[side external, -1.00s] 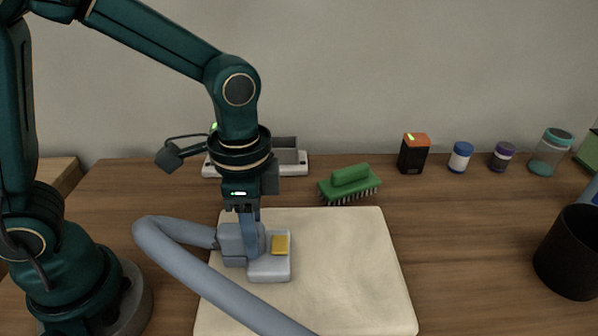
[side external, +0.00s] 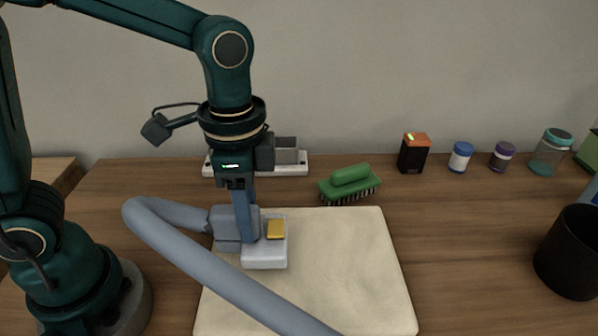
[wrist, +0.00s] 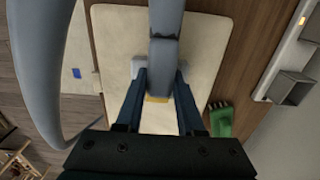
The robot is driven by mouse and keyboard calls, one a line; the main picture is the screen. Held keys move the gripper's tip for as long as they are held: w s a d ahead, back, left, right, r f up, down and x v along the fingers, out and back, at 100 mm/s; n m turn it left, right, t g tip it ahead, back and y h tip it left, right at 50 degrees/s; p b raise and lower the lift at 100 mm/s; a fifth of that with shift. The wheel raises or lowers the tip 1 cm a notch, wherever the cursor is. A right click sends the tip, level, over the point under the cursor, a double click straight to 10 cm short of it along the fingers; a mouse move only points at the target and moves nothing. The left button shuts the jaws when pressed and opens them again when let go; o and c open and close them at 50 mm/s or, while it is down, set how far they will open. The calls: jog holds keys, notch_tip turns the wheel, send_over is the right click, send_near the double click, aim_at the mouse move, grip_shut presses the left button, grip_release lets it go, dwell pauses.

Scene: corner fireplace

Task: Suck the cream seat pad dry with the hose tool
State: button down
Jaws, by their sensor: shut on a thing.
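The cream seat pad (side external: 350,275) lies flat on the wooden table, and it also shows in the wrist view (wrist: 115,50). I see no clear wet mark on it. The hose tool (side external: 264,256) has a grey-blue body, a pale head and a yellow patch. It is over the pad's back left part; I cannot tell whether its head touches the pad. Its thick hose (side external: 230,280) loops left, then runs across the pad's front. My gripper (side external: 245,232) is shut on the tool from above. In the wrist view the fingers (wrist: 160,88) flank the tool, whose underside is hidden.
A green brush (side external: 350,183) stands behind the pad. A white-and-grey holder (side external: 290,165) is at the back, partly behind my arm. A black-and-orange box (side external: 414,153) and several small jars line the back right. A black cup (side external: 575,255) stands right; table between is clear.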

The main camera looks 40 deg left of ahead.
jog(key=shift+r, duration=2.3)
jog(key=shift+r, duration=0.1)
